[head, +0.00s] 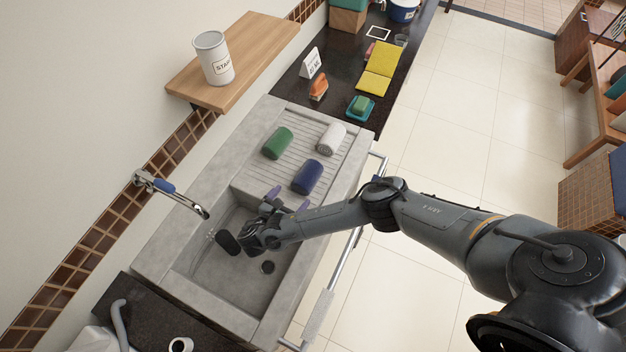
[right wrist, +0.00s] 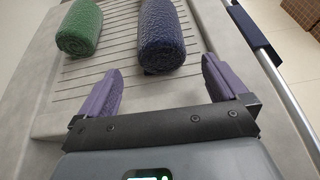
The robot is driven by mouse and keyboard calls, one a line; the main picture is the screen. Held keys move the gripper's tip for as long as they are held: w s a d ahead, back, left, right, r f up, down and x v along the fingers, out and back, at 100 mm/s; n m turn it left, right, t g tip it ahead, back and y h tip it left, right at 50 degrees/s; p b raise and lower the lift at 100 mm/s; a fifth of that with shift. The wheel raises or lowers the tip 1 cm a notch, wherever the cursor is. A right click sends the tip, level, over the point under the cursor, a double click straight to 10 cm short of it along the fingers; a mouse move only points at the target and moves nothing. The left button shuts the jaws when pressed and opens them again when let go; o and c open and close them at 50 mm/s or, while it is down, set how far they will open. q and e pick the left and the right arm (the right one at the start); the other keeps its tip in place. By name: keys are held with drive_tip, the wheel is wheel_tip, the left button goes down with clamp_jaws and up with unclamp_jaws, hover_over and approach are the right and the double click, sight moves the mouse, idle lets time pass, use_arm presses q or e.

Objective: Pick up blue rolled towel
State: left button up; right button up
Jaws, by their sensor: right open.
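The blue rolled towel (head: 307,176) lies on the ribbed drainboard of the sink, nearest the basin. It also shows in the right wrist view (right wrist: 161,38), ahead of the fingertips and between their lines. My right gripper (head: 288,198) is over the basin edge, just short of the blue towel, with its purple fingers apart and nothing between them. The fingers show in the right wrist view (right wrist: 157,82) too. My left gripper is not in view.
A green rolled towel (head: 278,142) and a white rolled towel (head: 331,138) lie beside the blue one on the drainboard. A faucet (head: 170,192) reaches over the basin from the wall. A metal rail (head: 345,260) runs along the sink's front.

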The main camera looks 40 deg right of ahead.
sight(305, 181)
drive_tip(key=shift+x, duration=5.15)
drive_tip(key=shift+s+d+r, duration=0.1)
drive_tip(key=shift+r, duration=0.05)
drive_tip(key=shift+c, duration=0.2)
drive_tip(key=c, duration=1)
drive_tip(key=shift+r, duration=0.1)
